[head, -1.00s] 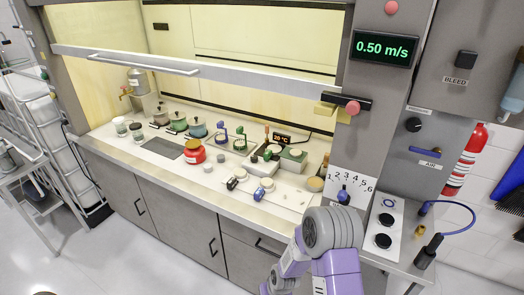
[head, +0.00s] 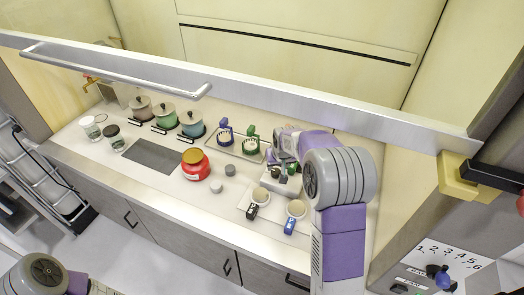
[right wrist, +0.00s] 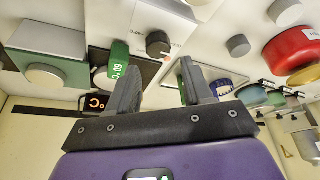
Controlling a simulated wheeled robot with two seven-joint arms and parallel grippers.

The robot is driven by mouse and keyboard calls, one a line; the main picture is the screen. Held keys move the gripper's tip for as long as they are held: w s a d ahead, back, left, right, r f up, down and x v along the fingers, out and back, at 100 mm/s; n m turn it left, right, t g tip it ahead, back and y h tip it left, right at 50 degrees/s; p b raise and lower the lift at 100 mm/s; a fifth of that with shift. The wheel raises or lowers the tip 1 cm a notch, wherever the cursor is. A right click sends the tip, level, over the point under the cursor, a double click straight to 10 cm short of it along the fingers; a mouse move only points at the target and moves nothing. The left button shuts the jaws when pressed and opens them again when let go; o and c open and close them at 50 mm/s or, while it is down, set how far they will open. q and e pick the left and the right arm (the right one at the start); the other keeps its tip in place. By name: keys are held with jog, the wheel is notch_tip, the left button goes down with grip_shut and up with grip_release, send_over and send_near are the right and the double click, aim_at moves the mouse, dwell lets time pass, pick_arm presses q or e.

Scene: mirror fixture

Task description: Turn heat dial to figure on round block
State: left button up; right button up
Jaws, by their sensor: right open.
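A black heat dial (right wrist: 158,43) sits on a white box (right wrist: 158,17) in the right wrist view, with a small red mark beside it. A green round block (right wrist: 118,62) marked 60 °C stands beside this box. My right gripper (right wrist: 160,78) is open and empty, its fingers pointing toward the box with the dial roughly between them, apart from it. In the head view my right gripper (head: 285,168) is over the bench and partly covers the box. An orange display (right wrist: 96,102) is partly hidden; its figure cannot be read. My left gripper is out of view.
A grey-green box with a round top (right wrist: 45,77) stands close by. The raised sash (head: 300,100) crosses above. The front bench edge is clear.

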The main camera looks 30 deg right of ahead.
aim_at(276, 171)
jog(key=x, duration=0.5)
jog(key=shift+s+d+f+b, duration=0.15)
jog(key=shift+b, duration=0.15)
jog(key=shift+w+d+f, duration=0.1)
jog(key=shift+w+f, duration=0.25)
jog(key=shift+f, duration=0.3)
jog(key=c, duration=0.8)
